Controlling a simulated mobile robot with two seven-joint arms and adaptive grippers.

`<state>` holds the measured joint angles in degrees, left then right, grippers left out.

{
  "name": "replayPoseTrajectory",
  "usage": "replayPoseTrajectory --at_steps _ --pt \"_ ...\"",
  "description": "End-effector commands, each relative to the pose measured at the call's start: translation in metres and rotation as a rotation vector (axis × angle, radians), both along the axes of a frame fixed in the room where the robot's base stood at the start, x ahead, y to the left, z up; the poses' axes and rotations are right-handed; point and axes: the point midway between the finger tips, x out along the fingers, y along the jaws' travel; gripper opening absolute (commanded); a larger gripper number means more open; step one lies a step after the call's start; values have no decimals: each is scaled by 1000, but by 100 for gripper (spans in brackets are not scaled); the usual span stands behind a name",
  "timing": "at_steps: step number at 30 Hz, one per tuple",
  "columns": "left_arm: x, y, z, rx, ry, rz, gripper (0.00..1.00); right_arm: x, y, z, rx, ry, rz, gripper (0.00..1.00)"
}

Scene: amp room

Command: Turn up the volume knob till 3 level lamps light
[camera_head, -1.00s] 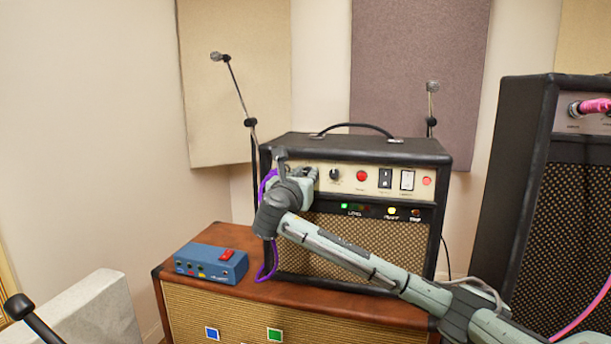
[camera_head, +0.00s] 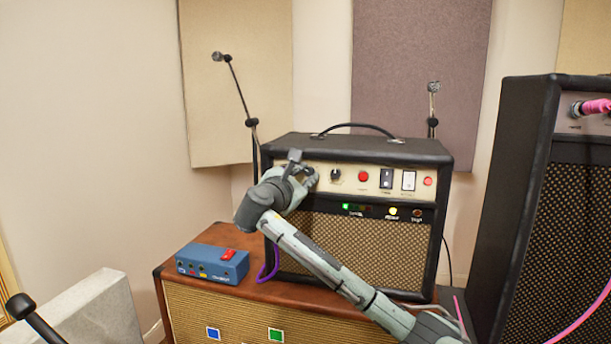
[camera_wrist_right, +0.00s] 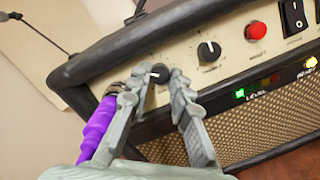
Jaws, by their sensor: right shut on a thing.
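The black amp (camera_head: 425,152) stands on a brown cabinet, its cream panel facing me. My right gripper (camera_head: 308,176) is at the left end of this panel. In the right wrist view, its fingers (camera_wrist_right: 156,86) are shut around a black knob (camera_wrist_right: 159,73) with a white pointer mark; the fingers cover much of it and its label. A second black knob (camera_wrist_right: 209,51) is free beside it and also shows in the head view (camera_head: 336,175). In the level row, one lamp (camera_wrist_right: 239,94) glows bright green; the lamps beside it look dark. My left gripper is out of view.
A purple cable (camera_wrist_right: 98,127) hangs close beside the gripper. Right of the knobs are a red button (camera_head: 363,176), switches (camera_head: 386,179) and a yellow lit lamp (camera_head: 393,211). A blue box (camera_head: 212,263) sits on the cabinet's left. A tall black amp (camera_head: 512,200) stands at right.

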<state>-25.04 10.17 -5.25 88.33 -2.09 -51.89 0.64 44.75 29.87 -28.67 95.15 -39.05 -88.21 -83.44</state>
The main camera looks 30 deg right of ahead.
Motion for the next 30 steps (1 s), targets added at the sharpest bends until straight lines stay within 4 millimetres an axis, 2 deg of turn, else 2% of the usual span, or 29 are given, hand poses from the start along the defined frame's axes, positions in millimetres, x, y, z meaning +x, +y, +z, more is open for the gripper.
replayPoseTrajectory --at_steps 17,18,22,30 --pt "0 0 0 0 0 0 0 0 0 -1 21 -24 -8 0" --pt "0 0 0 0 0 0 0 0 0 -1 21 -24 -8 25" --pt "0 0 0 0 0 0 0 0 0 -1 21 -24 -7 41" --pt "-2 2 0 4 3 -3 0 0 0 0 21 -24 -7 41"
